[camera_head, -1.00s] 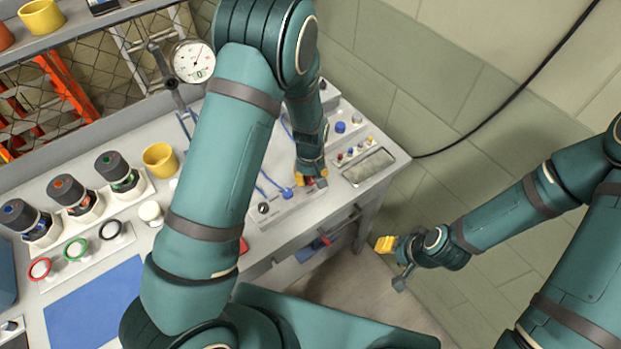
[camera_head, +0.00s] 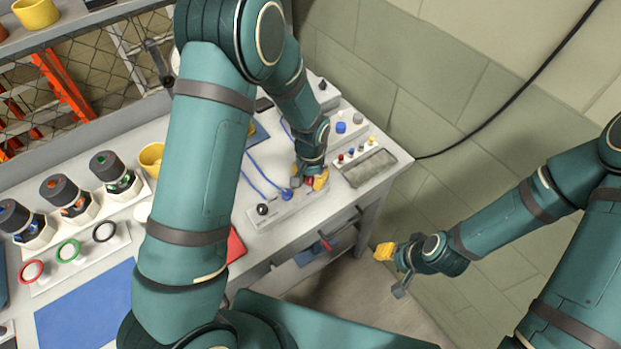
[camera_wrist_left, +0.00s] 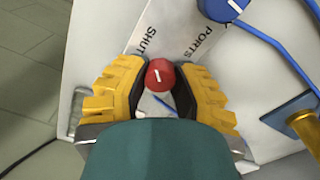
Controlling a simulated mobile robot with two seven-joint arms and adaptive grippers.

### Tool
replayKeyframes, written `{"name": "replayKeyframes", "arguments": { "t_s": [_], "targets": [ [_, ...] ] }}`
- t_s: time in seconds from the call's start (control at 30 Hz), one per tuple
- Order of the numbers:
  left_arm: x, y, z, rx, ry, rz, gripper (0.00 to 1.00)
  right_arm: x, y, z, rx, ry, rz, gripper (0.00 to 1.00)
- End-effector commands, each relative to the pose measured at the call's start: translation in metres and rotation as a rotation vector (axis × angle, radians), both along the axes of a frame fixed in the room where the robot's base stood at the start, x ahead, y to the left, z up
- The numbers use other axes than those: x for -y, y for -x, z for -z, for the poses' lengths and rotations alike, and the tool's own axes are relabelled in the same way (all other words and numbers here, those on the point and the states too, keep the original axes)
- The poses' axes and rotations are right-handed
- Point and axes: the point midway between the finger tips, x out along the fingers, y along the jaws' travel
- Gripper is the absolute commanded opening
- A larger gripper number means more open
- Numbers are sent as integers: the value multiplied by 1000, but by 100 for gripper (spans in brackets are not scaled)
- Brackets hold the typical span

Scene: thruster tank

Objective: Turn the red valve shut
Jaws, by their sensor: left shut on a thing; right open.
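The red valve (camera_wrist_left: 160,74) is a small round knob with a short white mark on top, on a pale panel in the left wrist view. The words SHUT and PORTS are printed beside it. My left gripper (camera_wrist_left: 160,88) has its yellow fingers on both sides of the knob and is shut on it. In the head view my left gripper (camera_head: 312,181) reaches down to the panel at the bench's right part, with a bit of red between its fingers. My right gripper (camera_head: 391,268) is open and empty, off the bench to the right.
A blue knob (camera_head: 287,194) with a blue hose sits just left of my left gripper; it also shows in the wrist view (camera_wrist_left: 222,8). A grey tray (camera_head: 366,168) lies to the right. Red, green and black rings and several dark-capped bottles stand on the bench's left.

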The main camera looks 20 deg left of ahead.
Motion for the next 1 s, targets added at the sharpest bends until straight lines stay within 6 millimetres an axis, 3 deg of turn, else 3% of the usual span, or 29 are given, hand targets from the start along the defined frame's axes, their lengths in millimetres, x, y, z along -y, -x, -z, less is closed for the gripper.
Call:
{"name": "replayKeyframes", "arguments": {
  "t_s": [0.53,0.57,0.63,1.0],
  "targets": [
    [0,1,1,-3,-1,24,0,0,0,1,0,0,0,47],
    [0,1,1,-3,-1,24,38,0,0,1,0,0,0,47],
    [0,1,1,-3,-1,23,62,0,0,1,0,0,0,47],
    [0,0,-3,0,0,22,62,0,0,1,0,0,-1,47]
  ]
}}
